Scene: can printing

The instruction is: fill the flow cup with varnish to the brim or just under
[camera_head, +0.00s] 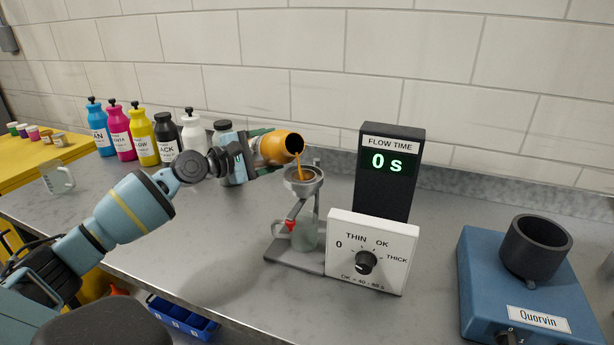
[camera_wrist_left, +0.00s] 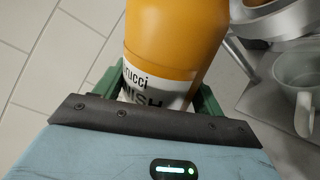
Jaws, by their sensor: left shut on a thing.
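My left gripper (camera_head: 255,148) is shut on an orange varnish bottle (camera_head: 275,148), held tipped with its dark mouth to the right. The bottle also fills the middle of the left wrist view (camera_wrist_left: 175,45), between the green fingers. An amber stream (camera_head: 299,170) runs from its mouth down into the flow cup (camera_head: 304,184) on its metal stand. Amber liquid shows inside the cup, but the exact level is too small to tell. A clear beaker (camera_head: 304,236) stands under the cup, beside a red part (camera_head: 290,225). My right gripper is not in view.
The flow time display (camera_head: 388,165) reads 0 s, behind a white dial box (camera_head: 372,252). A blue machine (camera_head: 520,290) with a dark cup stands at right. Several ink bottles (camera_head: 143,138) line the back left. The counter front left of the stand is clear.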

